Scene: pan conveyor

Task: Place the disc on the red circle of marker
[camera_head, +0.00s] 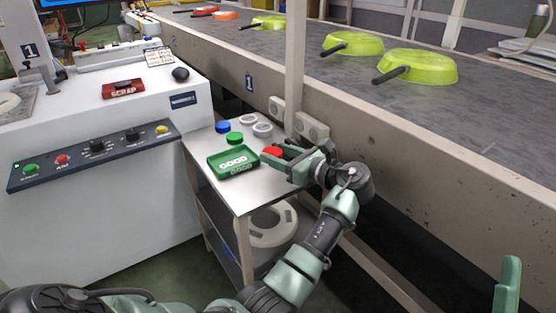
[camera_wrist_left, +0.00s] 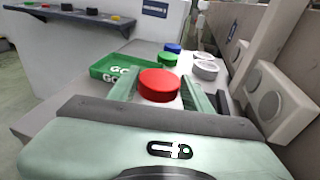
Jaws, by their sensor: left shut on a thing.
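My left gripper (camera_head: 278,163) is over the small metal table, shut on a red disc (camera_wrist_left: 158,86). In the left wrist view the disc sits between the two green fingers, its flat round top facing up. The disc also shows in the head view (camera_head: 271,150), partly covered by the gripper. I cannot tell whether it touches the table. A blue disc (camera_head: 222,127), a green disc (camera_head: 235,138) and pale grey rings (camera_head: 262,130) lie beyond it. No separate red circle is visible. A green part of my right gripper (camera_head: 508,285) shows at the lower right edge.
A green GOOD tray (camera_head: 233,174) stands left of the gripper on the table (camera_head: 252,198). A red SCRAP tray (camera_head: 123,89) is on the white machine. A conveyor (camera_head: 440,125) with yellow-green pans (camera_head: 418,66) runs behind. A beige post (camera_head: 294,70) rises close beside the table.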

